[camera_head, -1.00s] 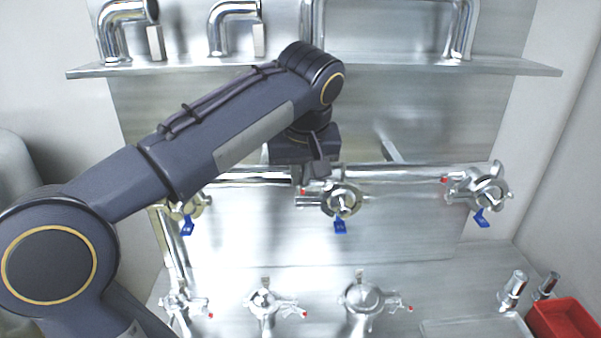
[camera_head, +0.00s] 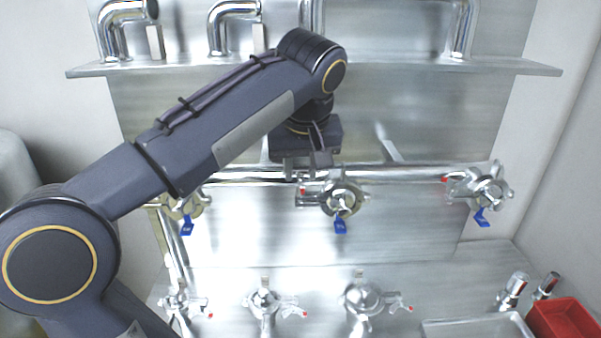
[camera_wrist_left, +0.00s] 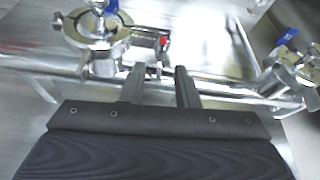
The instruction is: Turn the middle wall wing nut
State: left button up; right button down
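The middle wall valve (camera_head: 343,198) is a silver clamp with a blue tag on the horizontal pipe. Its red-tipped wing nut (camera_head: 304,191) sticks out on its left. In the left wrist view the same valve (camera_wrist_left: 96,38) is at upper left, with the red-tipped wing nut (camera_wrist_left: 160,42) on its right. My left gripper (camera_head: 308,172) is just above the wing nut in the head view. In the wrist view its two fingers (camera_wrist_left: 160,75) are apart with nothing between them, pointing up toward the red tip. Contact is not visible. My right gripper is out of view.
Other wall valves sit at left (camera_head: 185,205) and right (camera_head: 487,188) along the pipe (camera_head: 400,173). Several valves line the lower ledge. A shelf (camera_head: 450,66) with bent pipes is above. A red bin (camera_head: 565,320) is at lower right.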

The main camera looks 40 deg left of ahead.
pick_arm(q)
jog(key=v, duration=0.6)
jog(key=shift+r, duration=0.1)
dwell(0.4)
